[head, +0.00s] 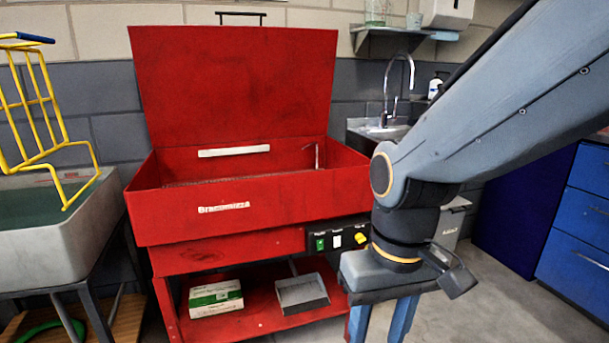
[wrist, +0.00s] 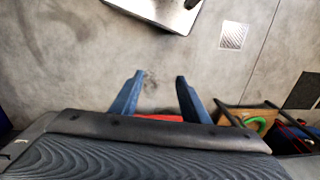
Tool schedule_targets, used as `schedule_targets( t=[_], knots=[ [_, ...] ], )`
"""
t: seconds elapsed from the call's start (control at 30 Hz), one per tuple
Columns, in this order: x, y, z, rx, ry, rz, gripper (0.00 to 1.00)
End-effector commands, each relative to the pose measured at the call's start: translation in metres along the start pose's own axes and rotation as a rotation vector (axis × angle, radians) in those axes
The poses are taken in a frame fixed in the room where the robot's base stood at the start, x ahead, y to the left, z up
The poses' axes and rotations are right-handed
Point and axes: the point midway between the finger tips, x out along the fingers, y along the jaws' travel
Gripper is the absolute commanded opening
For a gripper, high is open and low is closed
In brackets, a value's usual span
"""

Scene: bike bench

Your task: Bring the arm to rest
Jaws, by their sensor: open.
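My gripper (head: 384,318) hangs at the end of my arm in the head view, pointing down in front of the right side of the red parts washer (head: 240,192). Its lower ends are cut off by the bottom edge of the picture. In the wrist view my gripper (wrist: 159,83) shows two blue fingers spread apart with nothing between them. Grey floor lies beyond the fingertips.
The red washer has its lid up. On its lower shelf are a white and green box (head: 215,296) and a grey tray (head: 302,295). A grey basin (head: 85,222) with a yellow rack (head: 45,110) stands left. Blue drawers (head: 580,215) stand right. Floor is clear at lower right.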

Motion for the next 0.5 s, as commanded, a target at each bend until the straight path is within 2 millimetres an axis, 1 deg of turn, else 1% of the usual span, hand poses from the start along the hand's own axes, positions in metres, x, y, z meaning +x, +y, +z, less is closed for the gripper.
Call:
schedule_targets(
  t=[0.03, 0.33, 0.5],
  knots=[
    [-0.007, 0.002, 0.001, 0.010, -0.002, 0.002, 0.41],
    [-0.028, 0.017, 0.001, 0.062, 0.000, 0.014, 0.41],
    [-0.048, 0.032, 0.004, 0.110, -0.003, 0.023, 0.41]
  ],
)
